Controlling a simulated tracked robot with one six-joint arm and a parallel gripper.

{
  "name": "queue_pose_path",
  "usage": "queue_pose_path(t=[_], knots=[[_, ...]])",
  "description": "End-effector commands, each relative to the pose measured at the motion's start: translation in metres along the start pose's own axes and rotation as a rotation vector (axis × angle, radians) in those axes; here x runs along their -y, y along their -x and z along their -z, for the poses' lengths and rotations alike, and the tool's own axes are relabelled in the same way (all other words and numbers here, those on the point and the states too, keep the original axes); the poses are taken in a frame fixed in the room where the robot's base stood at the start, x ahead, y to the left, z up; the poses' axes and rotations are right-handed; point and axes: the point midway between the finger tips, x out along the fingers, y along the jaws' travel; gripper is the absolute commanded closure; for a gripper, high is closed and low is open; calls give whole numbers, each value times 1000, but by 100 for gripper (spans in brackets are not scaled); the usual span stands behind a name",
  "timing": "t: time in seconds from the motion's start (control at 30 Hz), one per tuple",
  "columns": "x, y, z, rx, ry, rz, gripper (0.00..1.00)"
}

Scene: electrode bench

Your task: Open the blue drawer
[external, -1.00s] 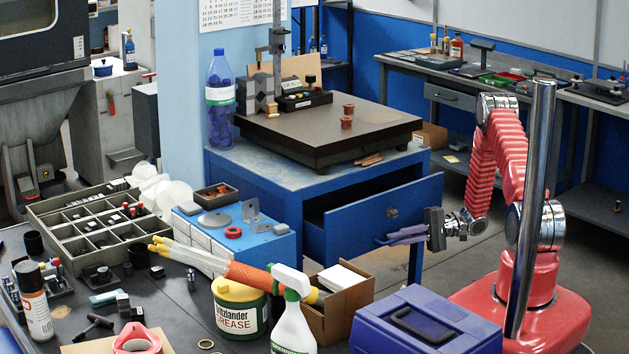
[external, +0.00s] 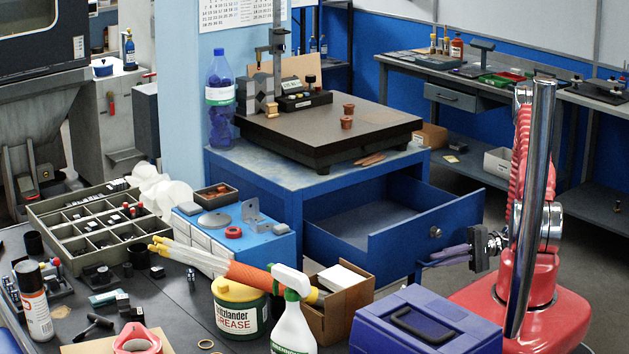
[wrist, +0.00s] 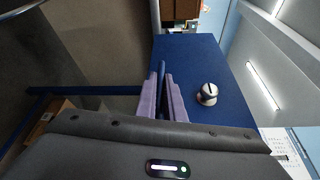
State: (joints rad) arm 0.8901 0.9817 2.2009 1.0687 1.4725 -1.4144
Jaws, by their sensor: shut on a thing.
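The blue drawer (external: 400,248) stands pulled out from the blue cabinet (external: 250,198), and its empty grey-blue inside (external: 370,222) shows. A round metal lock (external: 435,232) is on its front. In the wrist view the drawer front (wrist: 212,60) and lock (wrist: 208,94) lie right of the fingers. My gripper (external: 428,258) is at the lower part of the front. Its purple fingers (wrist: 165,98) are shut on the blue bar handle (wrist: 161,70), seen between them in the wrist view. The fingers hide part of the handle.
A dark surface plate (external: 330,128) with small parts lies on the cabinet top. The near bench holds a blue-purple toolbox (external: 450,335), a spray bottle (external: 293,325) and a grease tub (external: 238,310), below the drawer in the picture.

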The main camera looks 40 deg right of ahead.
Motion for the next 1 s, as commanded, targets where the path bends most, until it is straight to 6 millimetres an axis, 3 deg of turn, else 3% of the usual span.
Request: queue_pose_path(t=[0.2, 0.23, 0.5, 0.8, 1.0], knots=[[-3, -1, 0, 1, -4, -8, 100], [-3, -1, 0, 1, -4, -8, 91], [-2, 0, 0, 0, -1, -5, 73], [-1, 2, 1, -1, 0, -4, 73], [-1, 15, 2, -4, 1, -3, 73]])
